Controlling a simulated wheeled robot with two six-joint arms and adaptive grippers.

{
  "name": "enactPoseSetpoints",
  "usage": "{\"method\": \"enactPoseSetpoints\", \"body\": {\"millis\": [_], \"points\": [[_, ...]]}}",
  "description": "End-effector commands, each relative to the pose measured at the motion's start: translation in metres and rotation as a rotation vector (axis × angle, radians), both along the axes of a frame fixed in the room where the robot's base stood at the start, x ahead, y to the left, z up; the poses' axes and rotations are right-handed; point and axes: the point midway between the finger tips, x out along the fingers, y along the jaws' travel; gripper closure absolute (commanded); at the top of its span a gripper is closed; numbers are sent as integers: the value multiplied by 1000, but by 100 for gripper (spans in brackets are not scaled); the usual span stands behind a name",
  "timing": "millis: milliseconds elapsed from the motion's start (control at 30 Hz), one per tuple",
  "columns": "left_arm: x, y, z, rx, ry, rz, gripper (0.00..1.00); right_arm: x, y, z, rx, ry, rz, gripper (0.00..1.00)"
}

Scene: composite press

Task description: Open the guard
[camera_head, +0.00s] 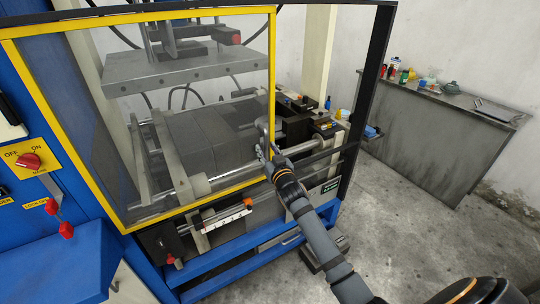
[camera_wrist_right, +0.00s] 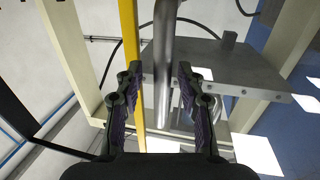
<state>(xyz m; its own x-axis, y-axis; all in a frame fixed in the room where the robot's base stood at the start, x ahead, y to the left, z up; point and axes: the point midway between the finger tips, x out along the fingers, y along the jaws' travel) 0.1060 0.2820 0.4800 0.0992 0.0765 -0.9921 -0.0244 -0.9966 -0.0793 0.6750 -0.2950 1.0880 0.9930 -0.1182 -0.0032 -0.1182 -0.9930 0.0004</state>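The guard is a clear panel in a yellow frame (camera_head: 272,70) across the front of the press. Its grey vertical bar handle (camera_head: 262,135) sits by the frame's right edge. My right gripper (camera_head: 268,150) is at this handle. In the right wrist view the handle (camera_wrist_right: 163,60) runs between the two spread fingers of my right gripper (camera_wrist_right: 160,80), with gaps on both sides. The yellow frame (camera_wrist_right: 130,40) passes close to the left finger. My left gripper is not in view.
A control panel with a red ON/OFF knob (camera_head: 29,161) is at the left, above a red lever (camera_head: 66,230). Behind the guard are the grey press plate (camera_head: 190,72) and rails. A grey bench (camera_head: 440,135) with small items stands right. The concrete floor between is clear.

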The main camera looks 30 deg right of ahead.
Motion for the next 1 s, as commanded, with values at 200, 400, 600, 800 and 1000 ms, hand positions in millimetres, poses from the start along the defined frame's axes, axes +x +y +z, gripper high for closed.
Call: {"method": "enactPoseSetpoints", "body": {"millis": [200,400,600,800,1000], "points": [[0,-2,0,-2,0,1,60,-44,5,-2,-3,3,1,61],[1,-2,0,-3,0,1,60,-90,10,-2,-3,4,0,61],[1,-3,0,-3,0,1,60,-114,13,-1,-2,3,-1,61],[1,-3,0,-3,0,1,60,-117,13,0,0,1,-1,61],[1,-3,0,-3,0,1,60,-117,13,0,0,2,-1,61]]}}
